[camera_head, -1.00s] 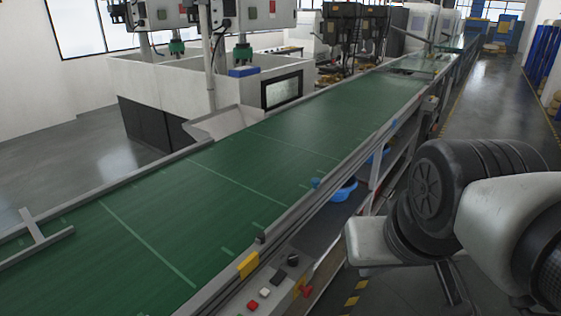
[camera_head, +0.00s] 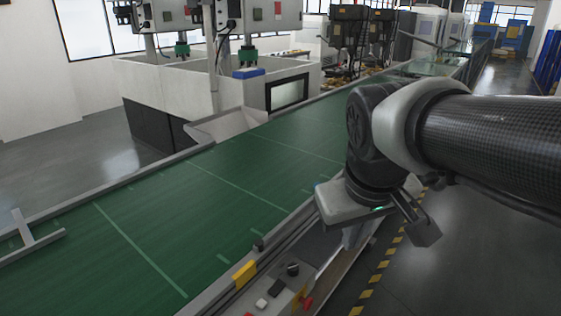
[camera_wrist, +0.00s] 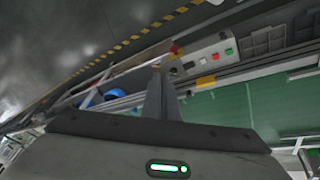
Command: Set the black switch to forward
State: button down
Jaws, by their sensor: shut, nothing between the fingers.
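The black switch (camera_head: 293,269) is a small dark knob on the grey control panel (camera_head: 284,283) at the conveyor's near edge. It also shows in the wrist view (camera_wrist: 189,65), small and blurred; its pointing direction cannot be told. My gripper (camera_head: 425,235) is shut and empty, to the right of the panel and above it in the head view, clear of the switch. In the wrist view my closed fingers (camera_wrist: 158,72) point up toward the panel's left end, apart from it.
A red mushroom button (camera_head: 306,303) sits beside the switch, with a white button (camera_head: 262,303) and a yellow label (camera_head: 244,273) nearby. The green conveyor (camera_head: 180,215) runs behind the panel. The floor aisle (camera_head: 460,260) at right is clear.

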jog(key=w+a+f+n+g+b, duration=0.2)
jog(key=w+a+f+n+b, duration=0.25)
jog(key=w+a+f, duration=0.45)
jog(key=n+g+b, duration=0.1)
jog(key=n+b, duration=0.1)
jog(key=n, duration=0.1)
send_over(278, 283)
jog(key=s+a, duration=0.2)
notch_tip(278, 283, down, 8)
jog(key=shift+w+d+f, duration=0.1)
jog(key=shift+d+f, duration=0.05)
jog(key=shift+d, duration=0.1)
jog(key=shift+f, duration=0.1)
jog(key=f, duration=0.4)
jog(key=w+d+f+b, duration=0.1)
jog(key=f, duration=0.8)
jog(key=shift+w+d+f+b, duration=0.15)
jog(key=shift+w+f+b, duration=0.1)
jog(key=shift+f+b, duration=0.1)
